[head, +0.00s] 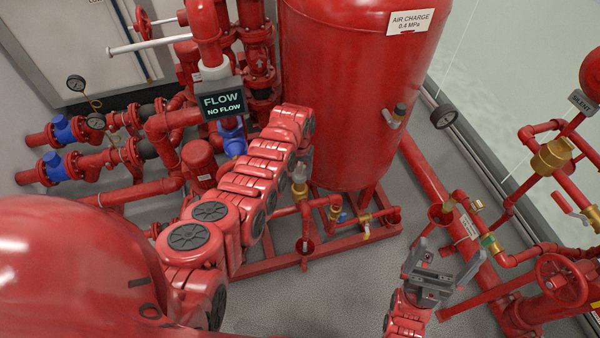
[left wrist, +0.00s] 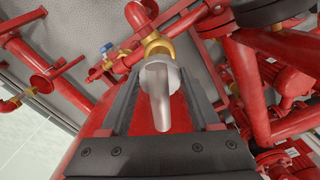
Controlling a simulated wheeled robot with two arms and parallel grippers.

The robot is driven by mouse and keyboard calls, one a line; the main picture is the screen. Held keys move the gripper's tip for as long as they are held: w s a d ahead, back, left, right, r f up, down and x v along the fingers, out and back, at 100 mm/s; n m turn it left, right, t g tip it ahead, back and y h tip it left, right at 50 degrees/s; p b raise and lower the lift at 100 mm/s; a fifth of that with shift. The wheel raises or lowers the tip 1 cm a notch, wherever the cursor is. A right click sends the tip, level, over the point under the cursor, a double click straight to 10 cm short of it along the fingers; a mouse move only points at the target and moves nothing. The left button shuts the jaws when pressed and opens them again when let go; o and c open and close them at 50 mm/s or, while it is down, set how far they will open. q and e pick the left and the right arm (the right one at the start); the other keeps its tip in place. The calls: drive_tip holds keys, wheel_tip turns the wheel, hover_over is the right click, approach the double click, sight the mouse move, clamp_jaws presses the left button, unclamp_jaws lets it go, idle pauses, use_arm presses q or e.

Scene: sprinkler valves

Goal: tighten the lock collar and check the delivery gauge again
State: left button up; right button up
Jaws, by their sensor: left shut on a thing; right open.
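In the left wrist view, my left gripper (left wrist: 162,76) has its dark jaws shut on a grey metal fitting (left wrist: 162,105), a round body with a tapered rod. A brass part (left wrist: 157,46) sits just beyond it on red pipework. I cannot tell if the lock collar is this grey fitting or the brass part. In the head view, the brass fitting (head: 299,189) stands below the tank; my left arm covers most of the left gripper there. My right gripper (head: 435,263) is open and empty. Dial gauges show at the upper left (head: 76,83), (head: 96,121); I cannot tell which is the delivery gauge.
A large red tank (head: 345,90) labelled air charge stands behind. A FLOW / NO FLOW sign (head: 222,103) is left of it. Red pipes and a handwheel (head: 562,280) crowd the right. Grey floor (head: 300,300) is open in front.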

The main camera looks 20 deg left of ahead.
use_arm(q)
drive_tip(key=shift+f+n+b, duration=0.2)
drive_tip(key=shift+n+b, duration=0.25)
drive_tip(key=shift+n, duration=0.25)
drive_tip(key=shift+r+n+b, duration=0.1)
drive_tip(key=shift+n+b, duration=0.2)
drive_tip(key=shift+n, duration=0.5)
drive_tip(key=shift+r, duration=0.1)
